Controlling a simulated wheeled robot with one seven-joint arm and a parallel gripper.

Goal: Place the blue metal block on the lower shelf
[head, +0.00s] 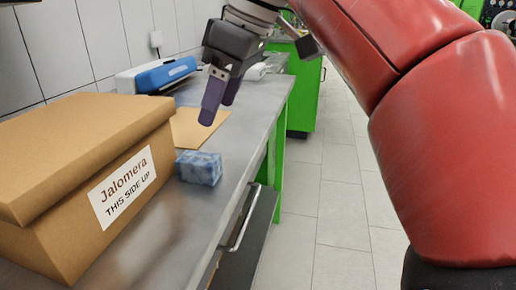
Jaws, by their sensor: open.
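The blue metal block (199,168) lies on the grey metal workbench (150,235), just right of a cardboard box and near the bench's right edge. My gripper (217,102) is above the bench, beyond and above the block, with its purple fingers pointing down. It is open and empty, apart from the block. A dark shelf or drawer front (250,245) with a metal handle shows below the bench top. I cannot tell whether this is the lower shelf.
A large cardboard box (60,150) labelled "Jalomera THIS SIDE UP" fills the bench's left side. A brown flat sheet (190,128) lies behind the block. A blue and white device (160,75) stands near the wall. Tiled floor (330,190) is clear to the right.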

